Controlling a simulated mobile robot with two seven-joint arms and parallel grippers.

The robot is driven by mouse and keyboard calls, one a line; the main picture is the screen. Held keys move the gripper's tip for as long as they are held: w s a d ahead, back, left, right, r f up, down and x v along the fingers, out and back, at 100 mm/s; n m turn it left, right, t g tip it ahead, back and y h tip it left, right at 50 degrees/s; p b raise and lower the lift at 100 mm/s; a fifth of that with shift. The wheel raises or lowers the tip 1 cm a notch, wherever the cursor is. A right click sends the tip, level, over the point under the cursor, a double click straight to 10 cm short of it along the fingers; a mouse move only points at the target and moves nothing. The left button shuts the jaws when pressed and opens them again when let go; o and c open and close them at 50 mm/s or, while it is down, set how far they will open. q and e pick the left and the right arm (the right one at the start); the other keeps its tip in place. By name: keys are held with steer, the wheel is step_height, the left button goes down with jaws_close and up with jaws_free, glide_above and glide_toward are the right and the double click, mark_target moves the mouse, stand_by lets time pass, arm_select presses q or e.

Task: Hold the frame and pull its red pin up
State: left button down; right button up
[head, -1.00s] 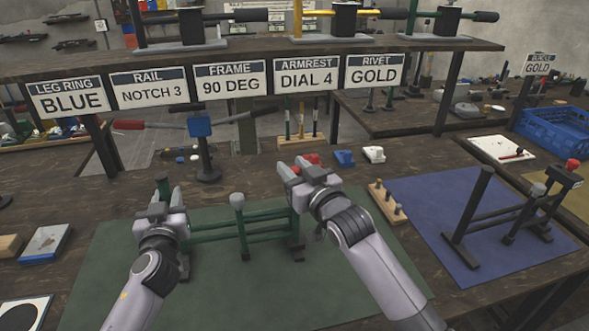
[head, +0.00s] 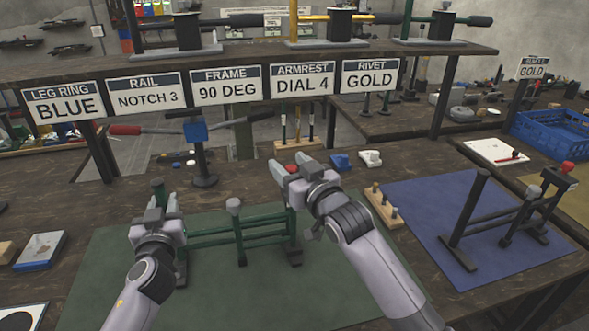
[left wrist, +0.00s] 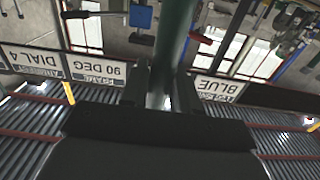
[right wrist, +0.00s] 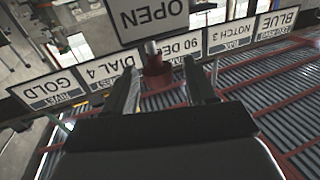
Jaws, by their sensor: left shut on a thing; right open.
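The green frame (head: 240,238) stands on a green mat, with rails between upright posts. My left gripper (head: 158,203) is shut on its left post, and the green post (left wrist: 176,40) also shows between the fingers in the left wrist view. The red pin (head: 292,169) is at the top of the right post (head: 293,225). My right gripper (head: 288,172) is open around the pin. In the right wrist view the red pin (right wrist: 156,68) lies between the open fingers, apart from both, with a grey tip. The gripper partly hides it in the head view.
A dark frame (head: 490,215) stands on a blue mat (head: 400,195) at the right. A wooden peg block (head: 384,207) is beside my right arm. Blue and white blocks (head: 370,158) lie behind. A sign shelf (head: 300,66) spans the back. The green mat's (head: 100,270) left side is clear.

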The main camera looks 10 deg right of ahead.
steer(key=v, duration=1.2)
stand_by(0.3)
